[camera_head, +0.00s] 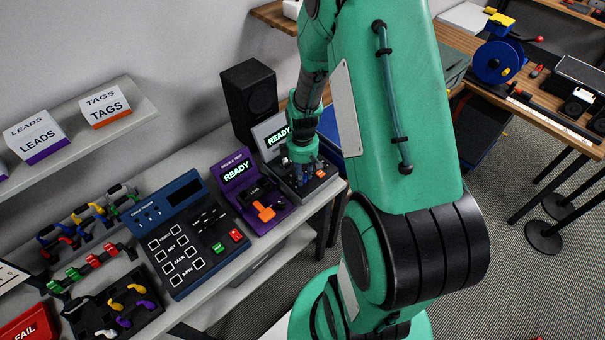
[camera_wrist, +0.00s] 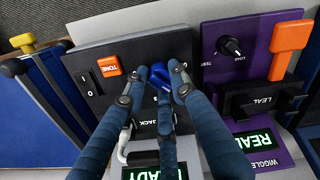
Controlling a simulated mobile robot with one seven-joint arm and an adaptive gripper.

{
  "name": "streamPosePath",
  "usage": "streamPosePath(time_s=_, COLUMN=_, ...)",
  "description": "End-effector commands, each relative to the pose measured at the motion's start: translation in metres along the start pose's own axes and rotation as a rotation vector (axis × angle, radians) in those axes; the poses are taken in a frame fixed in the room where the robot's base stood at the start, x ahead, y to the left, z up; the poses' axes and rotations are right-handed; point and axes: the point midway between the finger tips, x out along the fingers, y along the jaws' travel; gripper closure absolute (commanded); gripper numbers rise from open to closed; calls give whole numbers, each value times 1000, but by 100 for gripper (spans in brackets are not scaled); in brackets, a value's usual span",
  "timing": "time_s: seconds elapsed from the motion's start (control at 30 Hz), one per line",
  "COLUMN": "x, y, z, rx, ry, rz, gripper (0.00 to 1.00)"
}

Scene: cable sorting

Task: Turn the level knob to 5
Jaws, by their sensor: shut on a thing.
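The level knob (camera_wrist: 159,74) appears as a small blue knob on a dark grey tester (camera_wrist: 120,57) in the wrist view. My gripper (camera_wrist: 154,88) has its blue-grey fingers closed around this knob, with dark fingertips on its left and right sides. The knob's pointer and scale are hidden or too small to read. The tester also has an orange TONE button (camera_wrist: 109,66) and a black rocker switch (camera_wrist: 94,82). In the head view, my gripper (camera_head: 302,172) is down on this tester, whose screen (camera_head: 276,135) reads READY. The knob is hidden there.
A purple wiggle tester (camera_head: 238,173) with an orange lever (camera_head: 264,211) stands close beside it. A blue cable tester (camera_head: 176,235), cable racks and a black speaker (camera_head: 249,98) share the bench. A white cable (camera_wrist: 135,156) lies close to my fingers.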

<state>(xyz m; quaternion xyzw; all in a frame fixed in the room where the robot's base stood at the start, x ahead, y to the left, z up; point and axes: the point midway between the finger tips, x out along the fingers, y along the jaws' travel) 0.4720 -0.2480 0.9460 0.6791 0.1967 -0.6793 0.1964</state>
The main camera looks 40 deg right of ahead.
Motion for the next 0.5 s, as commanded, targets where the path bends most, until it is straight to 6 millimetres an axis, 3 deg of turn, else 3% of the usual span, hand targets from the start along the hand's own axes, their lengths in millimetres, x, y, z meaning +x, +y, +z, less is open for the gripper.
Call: streamPosePath(time_s=0.5, x=0, y=0, z=0, rx=487, ry=0, rz=0, gripper=100)
